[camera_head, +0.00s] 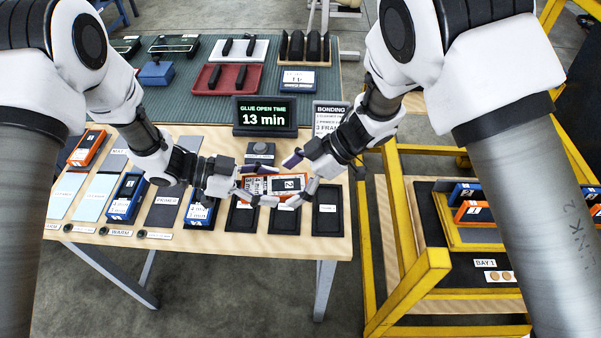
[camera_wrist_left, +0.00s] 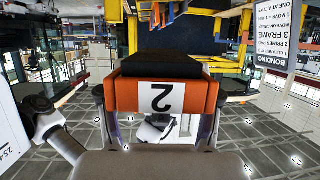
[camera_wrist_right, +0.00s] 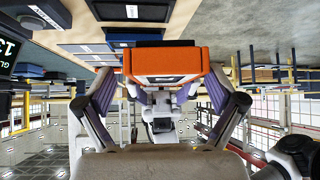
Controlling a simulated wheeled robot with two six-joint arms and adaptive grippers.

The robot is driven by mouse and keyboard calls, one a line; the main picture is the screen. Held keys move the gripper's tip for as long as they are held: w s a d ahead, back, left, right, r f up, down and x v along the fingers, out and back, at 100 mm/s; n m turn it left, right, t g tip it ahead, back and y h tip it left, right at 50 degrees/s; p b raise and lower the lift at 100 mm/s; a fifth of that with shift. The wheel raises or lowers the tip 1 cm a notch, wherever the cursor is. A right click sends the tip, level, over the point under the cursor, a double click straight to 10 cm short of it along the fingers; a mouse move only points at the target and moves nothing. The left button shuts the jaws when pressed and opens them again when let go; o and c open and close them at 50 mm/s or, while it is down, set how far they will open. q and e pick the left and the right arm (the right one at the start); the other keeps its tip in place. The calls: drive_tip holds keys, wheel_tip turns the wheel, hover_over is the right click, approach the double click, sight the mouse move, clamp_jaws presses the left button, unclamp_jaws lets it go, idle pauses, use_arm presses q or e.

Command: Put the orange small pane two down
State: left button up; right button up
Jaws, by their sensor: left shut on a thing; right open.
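The orange small pane two (camera_head: 289,184) is held in the air above the front of the table, over the black trays. It has an orange frame, a dark face and a white label with a 2, which shows in the left wrist view (camera_wrist_left: 161,97). My left gripper (camera_head: 255,190) is shut on it from the left. My right gripper (camera_head: 298,180) is open at its right end, with fingers on either side. In the right wrist view the pane's orange edge (camera_wrist_right: 165,62) lies between the open fingers; I cannot tell whether they touch it.
Three black trays (camera_head: 327,212) line the table's front right. Blue panes (camera_head: 125,198) and an orange pane (camera_head: 88,148) rest on the left. A "13 min" sign (camera_head: 264,116) stands behind the grippers. A yellow trolley (camera_head: 420,270) with blue and orange panes stands right.

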drive_tip(key=c, duration=1.4)
use_arm(q)
drive_tip(key=o, duration=1.4)
